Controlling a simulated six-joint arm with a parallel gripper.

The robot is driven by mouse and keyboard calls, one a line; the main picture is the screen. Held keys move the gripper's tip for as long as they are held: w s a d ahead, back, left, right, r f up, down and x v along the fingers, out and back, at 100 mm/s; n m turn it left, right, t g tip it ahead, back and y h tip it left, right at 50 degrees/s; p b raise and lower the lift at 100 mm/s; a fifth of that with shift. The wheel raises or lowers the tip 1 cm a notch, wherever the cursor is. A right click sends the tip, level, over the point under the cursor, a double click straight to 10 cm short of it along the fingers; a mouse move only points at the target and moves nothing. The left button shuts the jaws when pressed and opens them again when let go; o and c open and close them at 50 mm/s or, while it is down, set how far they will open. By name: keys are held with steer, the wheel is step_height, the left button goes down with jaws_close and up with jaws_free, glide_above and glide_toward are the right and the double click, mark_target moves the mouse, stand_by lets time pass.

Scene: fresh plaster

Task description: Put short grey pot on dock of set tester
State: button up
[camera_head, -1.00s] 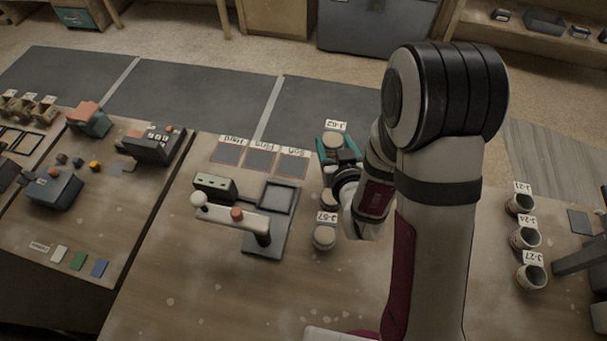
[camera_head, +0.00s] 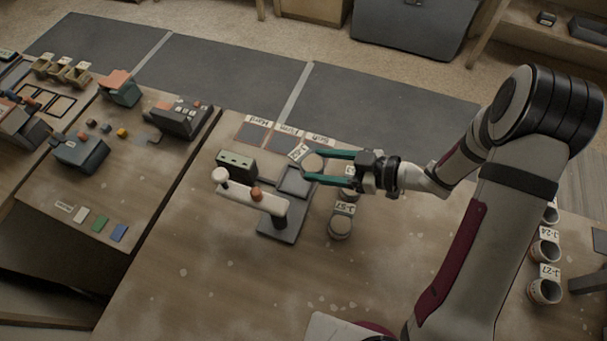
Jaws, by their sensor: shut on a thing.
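My gripper (camera_head: 312,166), with teal fingers, is shut on a small round pot (camera_head: 314,161) with a pale top. A tilted white label, too small to read surely, shows beside it. The set tester (camera_head: 284,228) has a dark base, a pale lever arm with a white knob and an orange knob, and a green-grey box. Its dock, a dark square framed plate (camera_head: 295,182), lies just below and left of the held pot in the picture. The pot overlaps the dock's upper right edge; its height above it is unclear. The fingers hide part of the pot's sides.
A pot labelled J-57 (camera_head: 340,227) stands right of the tester, with another pot (camera_head: 348,195) behind it, partly under my gripper. Dark pads marked Hard, Firm and Soft (camera_head: 252,133) lie behind the dock. Several labelled cups (camera_head: 544,291) stand at the right. The front table is clear.

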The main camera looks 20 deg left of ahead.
mark_target(307, 167)
steer(key=x, duration=0.4)
steer(key=shift+s+d+f, duration=0.15)
steer(key=shift+f, duration=0.1)
step_height(307, 167, down, 4)
steer(key=shift+f, duration=0.15)
steer(key=shift+f, duration=0.1)
steer(key=o, duration=1.4)
steer(key=shift+o, duration=0.2)
